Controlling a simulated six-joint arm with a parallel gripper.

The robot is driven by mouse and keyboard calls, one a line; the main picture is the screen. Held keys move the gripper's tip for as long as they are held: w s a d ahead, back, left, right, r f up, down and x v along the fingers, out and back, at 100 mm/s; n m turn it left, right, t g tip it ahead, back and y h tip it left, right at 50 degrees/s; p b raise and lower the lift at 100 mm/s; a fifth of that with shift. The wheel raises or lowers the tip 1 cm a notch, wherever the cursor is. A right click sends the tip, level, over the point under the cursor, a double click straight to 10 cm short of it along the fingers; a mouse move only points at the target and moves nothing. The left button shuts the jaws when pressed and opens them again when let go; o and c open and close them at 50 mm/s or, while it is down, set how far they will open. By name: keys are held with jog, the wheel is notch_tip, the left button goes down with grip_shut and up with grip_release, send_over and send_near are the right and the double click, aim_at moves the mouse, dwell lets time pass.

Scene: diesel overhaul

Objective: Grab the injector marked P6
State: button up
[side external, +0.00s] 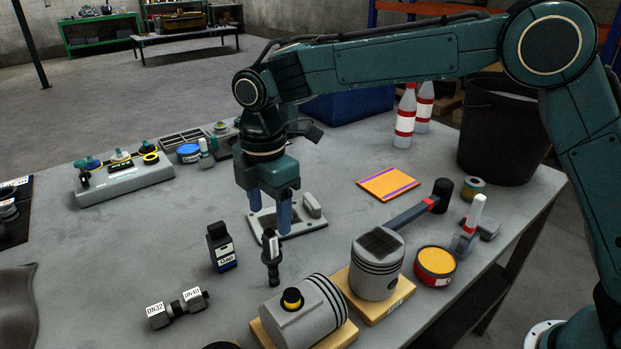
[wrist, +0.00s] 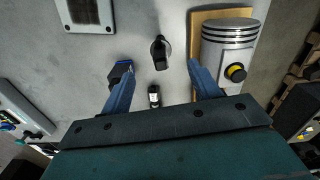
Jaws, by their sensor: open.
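A dark injector (side external: 271,262) stands upright on the table in the side view, with a white tag on its upper part. The marking is too small to read, so I cannot tell whether it says P6. In the wrist view a dark upright shape (wrist: 160,52), likely this injector, lies ahead between my finger lines. My gripper (side external: 268,215) points down, open and empty, behind the injector in the side view. Its two blue fingers (wrist: 163,78) stand apart in the wrist view. A small black item with a white label (wrist: 154,95) shows between them.
A lying piston (side external: 310,308) on a wooden block is close in front of the injector; it shows at right in the wrist view (wrist: 228,45). A grey plate (side external: 308,222) lies behind. A DN-labelled fitting (side external: 178,308) lies front left.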

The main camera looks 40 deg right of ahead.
aim_at(271, 245)
jog(key=shift+f, duration=1.65)
jog(key=shift+f, duration=0.1)
jog(key=shift+a+f, duration=0.2)
jog(key=shift+f, duration=2.3)
jog(key=shift+c, duration=0.2)
jog(key=c, duration=1.3)
jog(key=shift+r, duration=0.1)
jog(key=shift+r, duration=0.15)
notch_tip(271, 245, up, 20)
jog(key=shift+f, duration=0.15)
